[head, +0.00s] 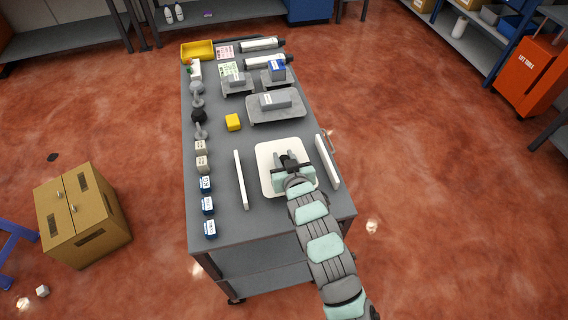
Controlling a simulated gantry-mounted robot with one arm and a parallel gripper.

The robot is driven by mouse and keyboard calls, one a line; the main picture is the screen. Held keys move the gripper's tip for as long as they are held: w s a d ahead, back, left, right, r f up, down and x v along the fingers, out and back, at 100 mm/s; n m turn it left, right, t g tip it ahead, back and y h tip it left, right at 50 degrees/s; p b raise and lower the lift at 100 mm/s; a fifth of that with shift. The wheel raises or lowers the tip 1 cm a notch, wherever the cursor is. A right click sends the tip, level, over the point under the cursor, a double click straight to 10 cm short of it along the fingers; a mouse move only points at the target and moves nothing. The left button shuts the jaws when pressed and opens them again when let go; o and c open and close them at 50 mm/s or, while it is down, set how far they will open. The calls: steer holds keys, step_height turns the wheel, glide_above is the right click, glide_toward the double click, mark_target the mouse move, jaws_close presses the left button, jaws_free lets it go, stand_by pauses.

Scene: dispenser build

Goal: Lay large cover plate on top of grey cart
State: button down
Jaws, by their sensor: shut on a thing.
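The large cover plate, a white plate with rounded corners (264,163), shows at the near right part of the grey cart (221,160). It looks level with the cart top. Whether it rests on the cart or hangs just above it is unclear. My gripper (287,161) is over the middle of the plate and shut on it. My gripper and arm hide its centre and part of its near edge.
A white bar stands on each side of the plate, left (240,180) and right (328,160). Small labelled blocks (206,184) line the cart's left edge. A cardboard cabinet (83,213) stands on the floor.

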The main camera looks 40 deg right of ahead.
steer(key=shift+f, duration=1.4)
steer(key=shift+f, duration=0.1)
steer(key=c, duration=1.1)
jaws_free()
steer(key=shift+s+r, duration=0.2)
steer(key=shift+r, duration=0.05)
steer(key=p+v, duration=0.1)
steer(key=v, duration=1)
steer(key=shift+s+a+p, duration=0.15)
steer(key=shift+s+p, duration=0.1)
steer(key=shift+p, duration=0.05)
